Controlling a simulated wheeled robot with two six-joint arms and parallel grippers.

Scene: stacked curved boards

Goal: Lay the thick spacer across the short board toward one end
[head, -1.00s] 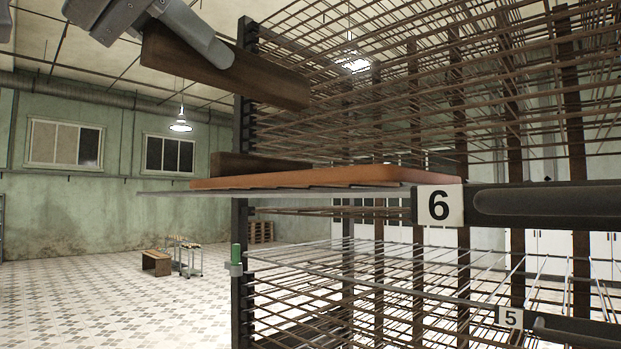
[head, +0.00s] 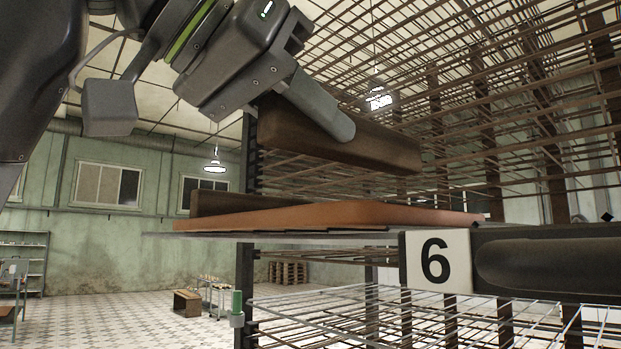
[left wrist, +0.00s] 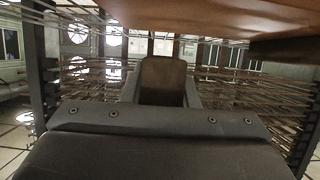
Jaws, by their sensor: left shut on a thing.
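The thick spacer (head: 370,150), a dark brown wooden block, is held above the short board, slightly tilted, with a gap beneath it. My left gripper (head: 325,112) is shut on it from above; in the left wrist view the spacer's brown end (left wrist: 163,80) shows between the fingers. The short board (head: 340,215), orange-brown and slightly curved, lies on the rack shelf marked 6. It also fills the top of the left wrist view (left wrist: 200,15). Another dark block (head: 235,202) lies at the far left end of the board; its underside is hidden. My right gripper is not in view.
The wire rack has several brown shelves (head: 440,80) above and behind the board. The label 6 (head: 436,259) and a dark bar (head: 560,262) stand in front at the right. A dark upright post (head: 246,285) stands at the left.

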